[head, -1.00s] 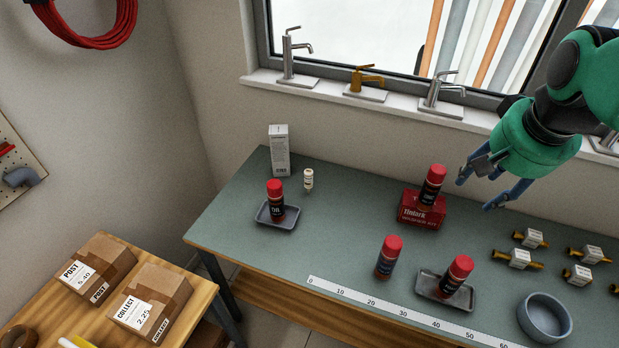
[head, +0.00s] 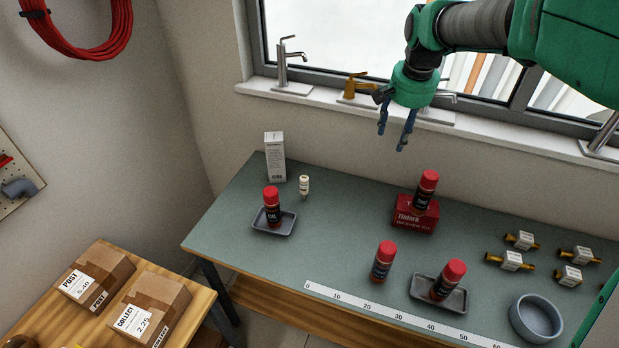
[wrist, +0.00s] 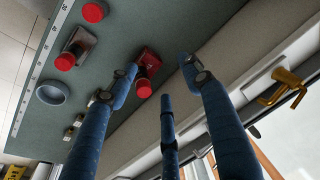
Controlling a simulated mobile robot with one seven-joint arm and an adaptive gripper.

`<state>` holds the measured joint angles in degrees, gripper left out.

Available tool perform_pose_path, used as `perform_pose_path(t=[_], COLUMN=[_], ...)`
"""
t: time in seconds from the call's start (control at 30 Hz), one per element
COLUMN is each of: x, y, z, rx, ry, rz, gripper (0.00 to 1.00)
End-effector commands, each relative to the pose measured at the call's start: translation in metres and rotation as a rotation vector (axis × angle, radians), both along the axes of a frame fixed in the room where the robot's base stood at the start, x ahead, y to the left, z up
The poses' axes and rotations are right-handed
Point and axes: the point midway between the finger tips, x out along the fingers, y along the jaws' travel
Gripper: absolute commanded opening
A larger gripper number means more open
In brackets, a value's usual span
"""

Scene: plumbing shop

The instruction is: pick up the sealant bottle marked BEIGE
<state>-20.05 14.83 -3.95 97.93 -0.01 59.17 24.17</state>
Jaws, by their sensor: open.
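Several dark bottles with red caps stand on the bench, and I cannot read which one says BEIGE. One bottle (head: 272,207) stands in a grey tray (head: 288,229) at the left. Another bottle (head: 425,190) stands on a red box (head: 403,226) near the back. A third bottle (head: 383,262) stands directly on the bench, left of one (head: 447,280) in a second grey tray (head: 424,297). My gripper (head: 392,138) is open and empty, above the bench's back edge. In the wrist view, its fingers flank the view of the red-box bottle (wrist: 146,83), apart from it.
A white carton (head: 275,158) and a small pale vial (head: 304,186) stand at the back left. Brass fittings (head: 511,261) and a grey bowl (head: 536,320) are at the right. Taps (head: 291,65) line the window sill behind. A white ruler strip (head: 383,312) runs along the front.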

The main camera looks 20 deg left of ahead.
Motion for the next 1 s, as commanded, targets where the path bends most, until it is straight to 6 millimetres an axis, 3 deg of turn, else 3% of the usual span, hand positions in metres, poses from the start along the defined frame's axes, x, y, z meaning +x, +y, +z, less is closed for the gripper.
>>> perform_pose_path(t=[0.5,1.0], x=[0.072,0.104], y=[0.116,0.228], z=[-0.078,-0.183], rx=[-0.014,-0.042], ry=[0.084,0.157], rz=[-0.015,-0.035], gripper=[0.5,0.5])
